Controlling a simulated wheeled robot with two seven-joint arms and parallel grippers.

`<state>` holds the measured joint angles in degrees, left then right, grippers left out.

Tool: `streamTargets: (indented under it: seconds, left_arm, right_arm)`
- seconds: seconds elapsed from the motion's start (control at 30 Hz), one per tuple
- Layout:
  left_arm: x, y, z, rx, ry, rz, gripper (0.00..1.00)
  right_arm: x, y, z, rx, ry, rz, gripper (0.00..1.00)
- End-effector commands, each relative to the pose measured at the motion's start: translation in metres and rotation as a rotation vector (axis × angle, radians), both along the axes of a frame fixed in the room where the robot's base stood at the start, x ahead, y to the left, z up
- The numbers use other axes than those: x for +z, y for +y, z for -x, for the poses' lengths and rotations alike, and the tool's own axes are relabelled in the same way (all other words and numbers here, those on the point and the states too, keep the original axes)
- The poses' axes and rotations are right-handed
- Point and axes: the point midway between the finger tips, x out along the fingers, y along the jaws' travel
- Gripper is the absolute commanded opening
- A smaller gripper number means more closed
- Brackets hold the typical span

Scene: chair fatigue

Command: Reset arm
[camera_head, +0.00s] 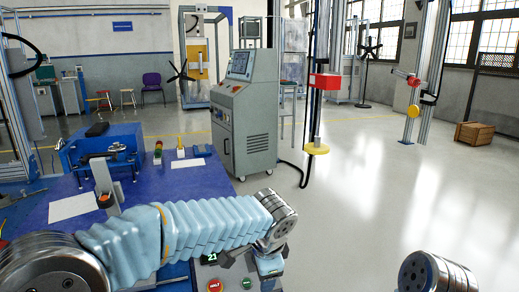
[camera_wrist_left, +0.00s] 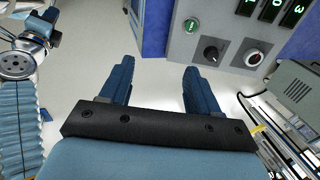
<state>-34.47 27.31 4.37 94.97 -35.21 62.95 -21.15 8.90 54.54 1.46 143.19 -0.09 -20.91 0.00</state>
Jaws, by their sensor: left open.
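My left arm comes in from the left in the head view, with a pale blue ribbed sleeve running to the right above the blue table. My left gripper (camera_wrist_left: 157,68) shows in the wrist view with two dark blue fingers spread apart and nothing between them. Pale floor shows between the fingers. A grey control panel (camera_wrist_left: 228,45) with black knobs, a green button and green digits lies beyond the right finger. The panel (camera_head: 232,272) also shows at the bottom of the head view, partly hidden by my arm.
The blue table (camera_head: 205,183) carries a blue vise-like fixture (camera_head: 100,148) and white paper sheets. A grey console cabinet (camera_head: 245,115) stands behind it. A test stand with a yellow disc (camera_head: 316,149) is right of the cabinet.

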Motion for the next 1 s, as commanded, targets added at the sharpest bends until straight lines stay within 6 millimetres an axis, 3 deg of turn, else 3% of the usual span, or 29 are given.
streamTargets:
  seconds: [0.37,0.47,0.67,0.77,0.9,1.0]
  left_arm:
    - [-0.076,0.006,0.001,0.082,0.101,0.099,0.61]
    - [-0.106,0.01,0.005,0.129,0.142,0.145,0.61]
    - [-0.187,0.025,0.024,0.295,0.254,0.277,0.61]
    - [-0.237,0.038,0.045,0.445,0.322,0.366,0.61]
    - [-0.318,0.068,0.1,0.802,0.421,0.51,0.61]
    - [-0.355,0.09,0.141,1.073,0.444,0.576,0.61]
  right_arm:
    - [0.0,0.0,-0.001,-0.001,-0.002,0.0,0.0]
    - [0.0,0.0,-0.001,-0.001,-0.002,0.0,0.0]
    - [0.0,0.0,-0.001,0.0,-0.001,0.0,0.0]
    - [0.0,0.0,-0.001,0.0,-0.001,0.0,0.0]
    - [0.0,0.0,-0.001,0.0,-0.001,0.0,0.0]
    - [0.0,0.0,-0.001,0.0,-0.001,0.0,0.0]
